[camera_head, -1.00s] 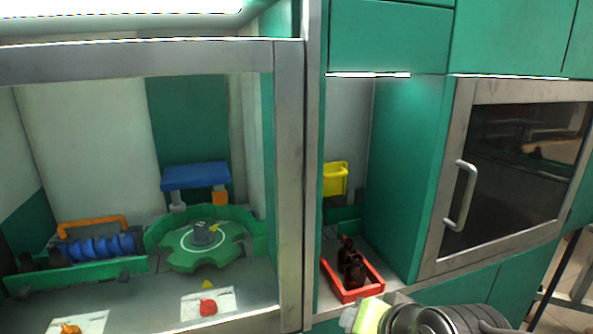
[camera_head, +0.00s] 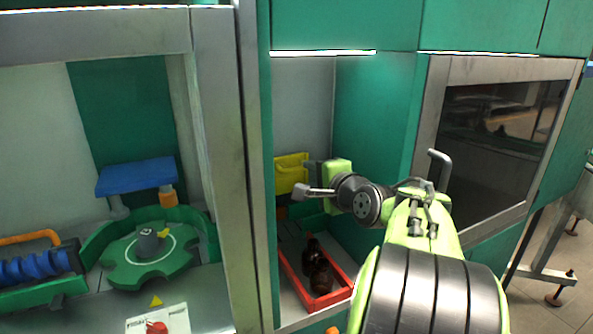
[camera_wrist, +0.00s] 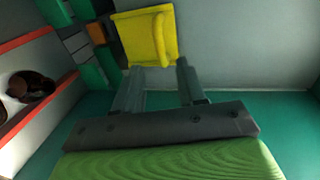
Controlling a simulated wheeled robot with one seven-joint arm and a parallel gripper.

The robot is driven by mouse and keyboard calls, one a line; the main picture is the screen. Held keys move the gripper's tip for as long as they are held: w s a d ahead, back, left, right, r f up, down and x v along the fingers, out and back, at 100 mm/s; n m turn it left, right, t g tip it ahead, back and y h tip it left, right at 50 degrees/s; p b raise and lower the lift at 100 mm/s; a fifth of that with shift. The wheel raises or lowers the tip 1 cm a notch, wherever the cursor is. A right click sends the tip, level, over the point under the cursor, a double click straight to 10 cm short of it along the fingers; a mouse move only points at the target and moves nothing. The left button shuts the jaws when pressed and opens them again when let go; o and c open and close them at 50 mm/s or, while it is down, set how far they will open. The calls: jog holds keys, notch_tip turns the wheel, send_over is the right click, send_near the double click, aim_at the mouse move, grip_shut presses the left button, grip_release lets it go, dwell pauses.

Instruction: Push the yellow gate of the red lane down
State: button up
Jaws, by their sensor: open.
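The yellow gate (camera_head: 290,174) is a raised yellow panel at the back of the narrow bay, above the red lane (camera_head: 340,297). Dark amber bottles (camera_head: 318,270) stand inside the lane's red rim. My gripper (camera_head: 311,172) is open and level with the gate, just right of it. In the wrist view the gate (camera_wrist: 147,38) lies straight ahead of my gripper's two spread fingers (camera_wrist: 160,75). Nothing is between the fingers. I cannot tell whether a fingertip touches the gate. The red rails (camera_wrist: 48,100) and a bottle (camera_wrist: 30,86) show at the left there.
A green wall (camera_head: 375,120) bounds the bay at right, and a grey post (camera_head: 218,150) at left. Beyond the post are a green round fixture (camera_head: 150,265), a blue platform (camera_head: 137,177) and blue rollers (camera_head: 38,267). An oven-like door with a handle (camera_head: 443,172) is at right.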

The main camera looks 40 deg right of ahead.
aim_at(299, 170)
jog(key=x, duration=0.7)
jog(key=shift+r, duration=0.1)
jog(key=shift+s, duration=0.1)
jog(key=shift+c, duration=0.4)
grip_shut()
